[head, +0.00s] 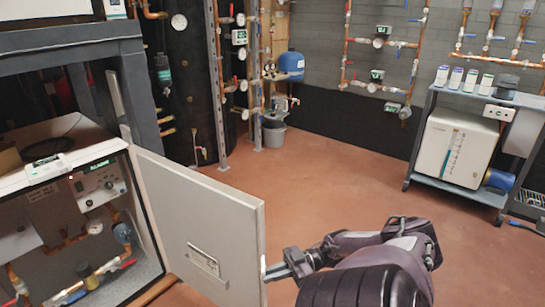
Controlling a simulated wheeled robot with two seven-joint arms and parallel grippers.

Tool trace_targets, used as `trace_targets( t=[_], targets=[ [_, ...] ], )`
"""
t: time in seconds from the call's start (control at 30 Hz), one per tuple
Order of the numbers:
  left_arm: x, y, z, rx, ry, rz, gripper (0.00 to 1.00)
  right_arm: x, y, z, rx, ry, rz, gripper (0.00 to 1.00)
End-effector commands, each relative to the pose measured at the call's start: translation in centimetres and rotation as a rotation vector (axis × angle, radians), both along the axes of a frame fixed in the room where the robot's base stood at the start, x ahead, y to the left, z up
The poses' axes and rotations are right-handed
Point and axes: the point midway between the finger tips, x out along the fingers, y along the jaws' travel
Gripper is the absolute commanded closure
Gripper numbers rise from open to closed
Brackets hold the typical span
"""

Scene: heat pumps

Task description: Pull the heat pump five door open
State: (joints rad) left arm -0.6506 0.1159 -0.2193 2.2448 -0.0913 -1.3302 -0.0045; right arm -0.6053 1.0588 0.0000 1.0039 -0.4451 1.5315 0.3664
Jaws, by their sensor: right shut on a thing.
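The heat pump door (196,226) is a flat white-grey panel hinged at the cabinet's right side. It stands swung well open, and the cabinet inside (80,235) shows copper pipes, valves and a control panel. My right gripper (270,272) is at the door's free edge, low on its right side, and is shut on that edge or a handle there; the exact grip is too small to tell. My left gripper is out of view.
The red-brown floor (300,190) right of the door is clear. A metal shelf cart (446,187) with a white unit stands at the right. A grey bucket (274,132) and copper pipework on posts stand at the back wall.

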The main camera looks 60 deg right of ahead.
Motion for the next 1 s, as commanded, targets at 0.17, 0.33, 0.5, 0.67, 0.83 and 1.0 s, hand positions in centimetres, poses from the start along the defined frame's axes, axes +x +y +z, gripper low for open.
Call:
trace_targets(
  t=[0.17,0.33,0.5,0.67,0.83,1.0],
  targets=[
    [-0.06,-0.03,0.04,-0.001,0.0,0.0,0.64,1.02,-0.38,0.62,-0.019,-0.022,-0.004,1.0],
    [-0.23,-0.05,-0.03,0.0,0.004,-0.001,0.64,1.0,-0.34,0.64,-0.018,-0.022,-0.003,0.81],
    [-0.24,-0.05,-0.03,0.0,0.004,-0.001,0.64,0.92,-0.3,0.59,-0.016,-0.021,-0.004,0.81],
    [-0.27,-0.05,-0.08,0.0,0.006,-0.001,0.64,0.82,-0.26,0.53,-0.013,-0.019,-0.003,0.81],
    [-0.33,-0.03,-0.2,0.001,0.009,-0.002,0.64,0.71,-0.2,0.45,-0.011,-0.016,-0.003,0.81],
    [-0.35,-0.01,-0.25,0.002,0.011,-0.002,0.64,0.61,-0.18,0.37,-0.009,-0.014,-0.003,0.81]
  ],
)
